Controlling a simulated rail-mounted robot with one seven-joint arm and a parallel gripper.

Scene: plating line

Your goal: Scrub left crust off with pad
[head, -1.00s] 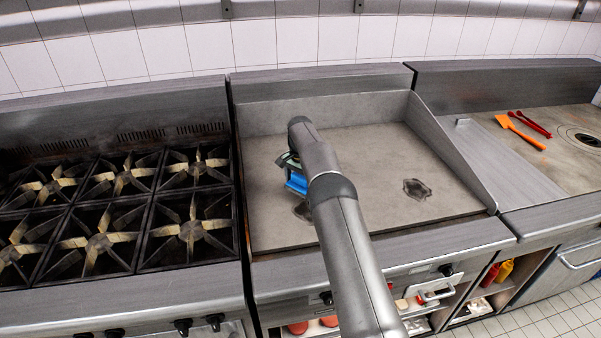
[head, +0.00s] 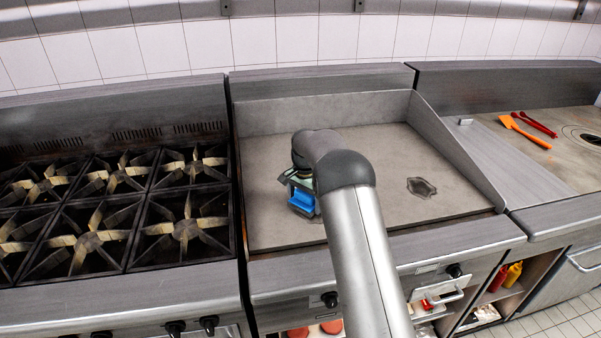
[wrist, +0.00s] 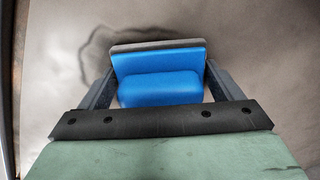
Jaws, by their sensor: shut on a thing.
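My gripper (head: 299,180) is shut on the blue pad (head: 303,203), low over the left part of the griddle plate (head: 265,225). In the wrist view the pad (wrist: 160,89) sits between both fingers, with a grey layer along its far edge. The left crust (wrist: 97,40) shows there as a dark, uneven ring outline just beyond the pad, which hides part of it. In the head view the pad and my arm hide most of that crust. I cannot tell whether the pad touches the plate. The right crust (head: 421,187) is a dark-edged patch right of my arm.
A burner range (head: 110,215) stands left of the griddle. A raised side wall (head: 455,150) bounds the griddle on the right. Beyond it lie an orange spatula (head: 522,130) and red tongs (head: 538,125). The griddle's back half is clear.

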